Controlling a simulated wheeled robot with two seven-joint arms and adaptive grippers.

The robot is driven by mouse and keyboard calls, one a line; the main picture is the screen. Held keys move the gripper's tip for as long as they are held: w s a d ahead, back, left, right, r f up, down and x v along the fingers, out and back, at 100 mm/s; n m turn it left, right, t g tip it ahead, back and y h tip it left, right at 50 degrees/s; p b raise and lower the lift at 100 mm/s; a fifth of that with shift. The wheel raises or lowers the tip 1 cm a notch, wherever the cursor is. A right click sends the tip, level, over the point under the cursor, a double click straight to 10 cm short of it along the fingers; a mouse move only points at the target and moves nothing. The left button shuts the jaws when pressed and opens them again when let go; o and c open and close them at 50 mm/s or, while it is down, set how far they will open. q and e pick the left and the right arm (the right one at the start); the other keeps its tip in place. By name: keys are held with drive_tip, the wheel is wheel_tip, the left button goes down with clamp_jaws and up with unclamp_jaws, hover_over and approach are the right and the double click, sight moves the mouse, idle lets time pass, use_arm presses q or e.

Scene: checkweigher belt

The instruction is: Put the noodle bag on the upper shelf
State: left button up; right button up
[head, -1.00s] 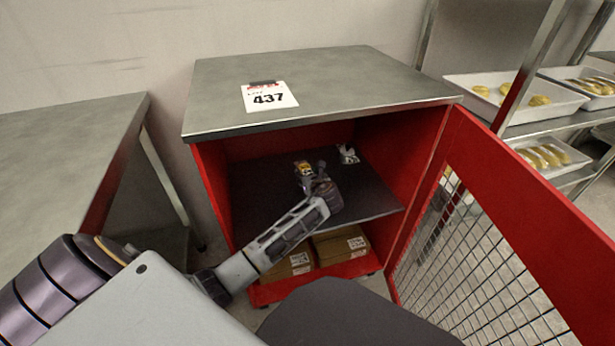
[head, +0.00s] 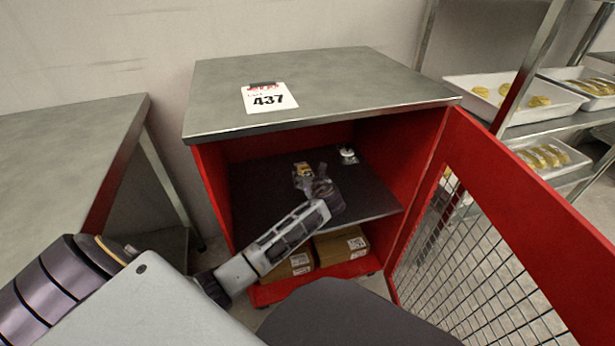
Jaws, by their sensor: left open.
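The noodle bag (head: 302,180), a small packet with a yellow top and a greyish see-through lower part, is on the dark upper shelf (head: 262,200) inside the red cabinet. My left gripper (head: 318,178) is over the same shelf, just to the right of the bag and close to it. Its jaws are open. The dark fingers are small and overlap the bag's right edge in the picture, so I cannot tell whether they touch it. My right gripper is not in view.
A small white item (head: 348,156) is at the back of the shelf. Brown boxes (head: 341,246) lie on the lower level. The cabinet's red mesh door (head: 530,190) stands open on the right. The steel top holds a card marked 437 (head: 270,97). A steel table (head: 60,150) is on the left.

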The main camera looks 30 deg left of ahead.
use_arm(q)
drive_tip(key=p+v, duration=0.4)
drive_tip(key=v, duration=0.5)
drive_tip(key=shift+s+d, duration=0.15)
drive_tip(key=shift+v, duration=0.9)
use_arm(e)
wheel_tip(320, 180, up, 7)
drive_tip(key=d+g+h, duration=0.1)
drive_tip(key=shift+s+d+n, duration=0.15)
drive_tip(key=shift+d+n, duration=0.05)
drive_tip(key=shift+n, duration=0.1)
